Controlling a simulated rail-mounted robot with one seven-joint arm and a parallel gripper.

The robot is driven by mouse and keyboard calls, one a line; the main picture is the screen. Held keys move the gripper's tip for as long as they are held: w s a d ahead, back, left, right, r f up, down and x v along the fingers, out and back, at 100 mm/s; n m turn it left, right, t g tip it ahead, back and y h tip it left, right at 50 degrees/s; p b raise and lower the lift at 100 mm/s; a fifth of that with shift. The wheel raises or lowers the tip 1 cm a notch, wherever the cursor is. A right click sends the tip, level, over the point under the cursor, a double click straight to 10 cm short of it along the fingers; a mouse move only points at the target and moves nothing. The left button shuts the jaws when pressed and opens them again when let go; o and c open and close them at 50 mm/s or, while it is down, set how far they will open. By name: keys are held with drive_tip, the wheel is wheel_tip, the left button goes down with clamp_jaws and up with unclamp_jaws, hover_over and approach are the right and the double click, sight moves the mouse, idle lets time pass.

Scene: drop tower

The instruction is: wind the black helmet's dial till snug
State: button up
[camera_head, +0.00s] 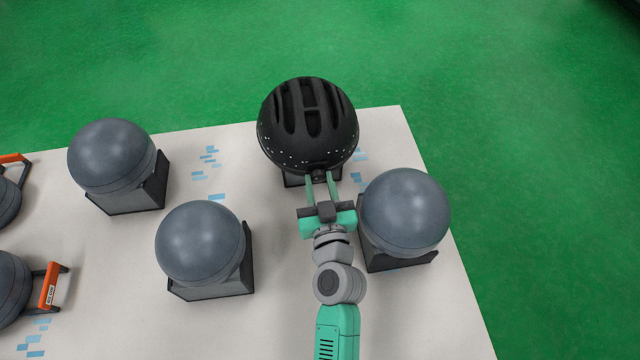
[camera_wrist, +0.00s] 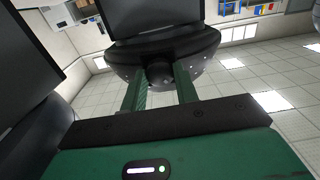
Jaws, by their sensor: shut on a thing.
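The black helmet (camera_head: 308,122) sits on a headform whose dark stand (camera_head: 294,181) stands near the far edge of the pale table. The helmet has long vents on top and small pale specks along its rim. Its dial (camera_wrist: 160,73) shows as a dark round knob at the helmet's rear, on the side facing my arm. My gripper (camera_head: 320,178) reaches in from the near side, with its green fingers on either side of the dial. In the wrist view my gripper (camera_wrist: 161,84) is shut on the dial, which partly hides between the fingertips.
A bare grey headform (camera_head: 404,209) stands close to the right of my wrist. Two more grey headforms, one near (camera_head: 200,243) and one farther back (camera_head: 110,155), stand to the left. Orange-handled items (camera_head: 49,285) are at the left edge. Green floor (camera_head: 520,180) lies beyond the table.

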drive_tip(key=m, duration=0.4)
drive_tip(key=shift+b, duration=0.4)
drive_tip(key=shift+m, duration=1.8)
drive_tip(key=o, duration=1)
drive_tip(key=s, duration=0.2)
drive_tip(key=s+d, duration=0.1)
drive_tip(key=s, duration=0.4)
drive_tip(key=shift+s+d, duration=0.2)
drive_tip(key=shift+s, duration=0.15)
